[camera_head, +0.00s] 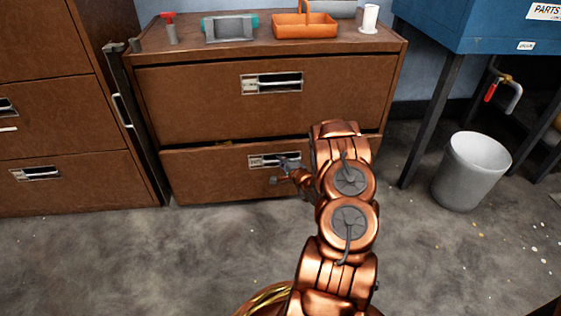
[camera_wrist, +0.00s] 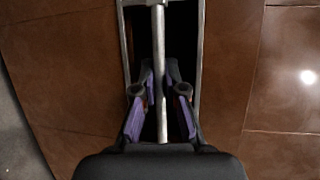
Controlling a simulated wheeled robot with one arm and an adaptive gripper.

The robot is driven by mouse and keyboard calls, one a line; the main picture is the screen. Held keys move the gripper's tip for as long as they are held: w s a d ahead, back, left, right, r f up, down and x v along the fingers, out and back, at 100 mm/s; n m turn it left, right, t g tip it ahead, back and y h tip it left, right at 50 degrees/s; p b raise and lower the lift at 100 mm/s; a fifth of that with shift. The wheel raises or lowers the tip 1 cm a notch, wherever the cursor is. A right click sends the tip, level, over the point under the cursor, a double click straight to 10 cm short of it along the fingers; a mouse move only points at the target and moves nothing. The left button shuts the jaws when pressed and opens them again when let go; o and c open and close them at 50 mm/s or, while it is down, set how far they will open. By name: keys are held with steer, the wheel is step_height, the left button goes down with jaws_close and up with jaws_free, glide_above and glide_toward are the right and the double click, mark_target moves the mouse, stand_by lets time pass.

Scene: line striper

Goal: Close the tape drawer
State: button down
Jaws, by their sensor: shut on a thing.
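A brown cabinet (camera_head: 270,101) with two wide drawers stands ahead. Its lower drawer (camera_head: 215,178) sticks out a little, with a dark gap along its top edge. No label naming it as the tape drawer can be read. The lower drawer has a recessed metal handle (camera_head: 262,160). My gripper (camera_head: 288,167) is at this handle, partly hidden by my copper-coloured arm. In the wrist view, my gripper (camera_wrist: 159,80) is shut on the handle's metal bar (camera_wrist: 158,40), with one finger on each side. The right part of the drawer front is hidden by my arm.
On the cabinet top are an orange caddy (camera_head: 305,28), a grey-and-teal device (camera_head: 230,27) and a white cup (camera_head: 369,18). Another brown cabinet (camera_head: 65,125) stands at left. A grey bin (camera_head: 470,170) and a blue table (camera_head: 470,25) are at right. The floor in front is clear.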

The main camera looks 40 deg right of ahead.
stand_by(0.4)
steer(key=shift+w+d+r+p, duration=0.15)
steer(key=shift+w+r+p, duration=0.2)
steer(key=shift+p, duration=0.35)
steer(key=w+p, duration=0.1)
steer(key=p, duration=0.1)
steer(key=w+d+p, duration=0.1)
steer(key=p, duration=0.1)
steer(key=shift+w+d, duration=0.15)
steer(key=shift+w, duration=0.25)
steer(key=shift+w+d+p, duration=0.2)
steer(key=shift+d+p, duration=0.05)
steer(key=shift+p, duration=0.2)
steer(key=shift+d+f, duration=0.2)
steer(key=c, duration=1.5)
jaws_free()
steer(key=shift+s+d+f, duration=0.1)
steer(key=shift+d, duration=0.05)
steer(key=shift+s, duration=0.15)
